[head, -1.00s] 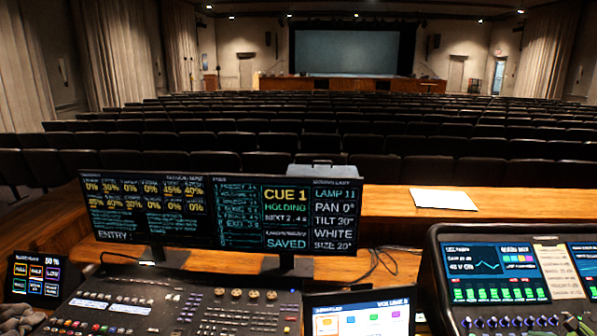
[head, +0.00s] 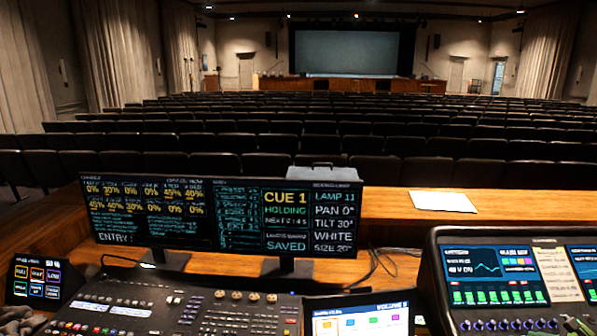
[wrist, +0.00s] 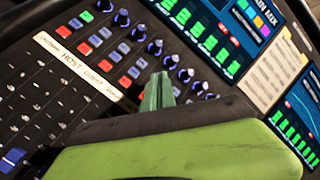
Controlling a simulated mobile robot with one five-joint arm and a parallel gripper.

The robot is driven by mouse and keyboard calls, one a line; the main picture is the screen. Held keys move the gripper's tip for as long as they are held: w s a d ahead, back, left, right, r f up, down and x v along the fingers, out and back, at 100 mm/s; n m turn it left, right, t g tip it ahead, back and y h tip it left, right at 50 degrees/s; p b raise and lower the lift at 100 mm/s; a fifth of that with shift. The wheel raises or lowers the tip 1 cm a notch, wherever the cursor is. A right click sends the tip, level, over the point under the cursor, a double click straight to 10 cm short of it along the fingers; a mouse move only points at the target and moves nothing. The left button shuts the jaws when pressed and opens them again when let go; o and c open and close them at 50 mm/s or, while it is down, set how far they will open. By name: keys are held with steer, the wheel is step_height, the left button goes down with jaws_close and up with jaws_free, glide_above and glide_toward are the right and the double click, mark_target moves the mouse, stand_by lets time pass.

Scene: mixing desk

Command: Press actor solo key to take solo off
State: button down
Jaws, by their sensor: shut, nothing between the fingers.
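The mixing desk (head: 500,285) stands at the right in the head view. My gripper's body hides the desk below.
Green level meters (wrist: 205,40) glow on the desk's screen. Faders, including a blue one (wrist: 13,160), lie at the left in the wrist view. In the head view, a lighting console (head: 130,305), wide monitors (head: 225,215) and a paper sheet (head: 443,200) are around.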

steer(key=r+p, duration=0.6)
steer(key=shift+s, duration=0.3)
steer(key=shift+f, duration=0.1)
stand_by(0.3)
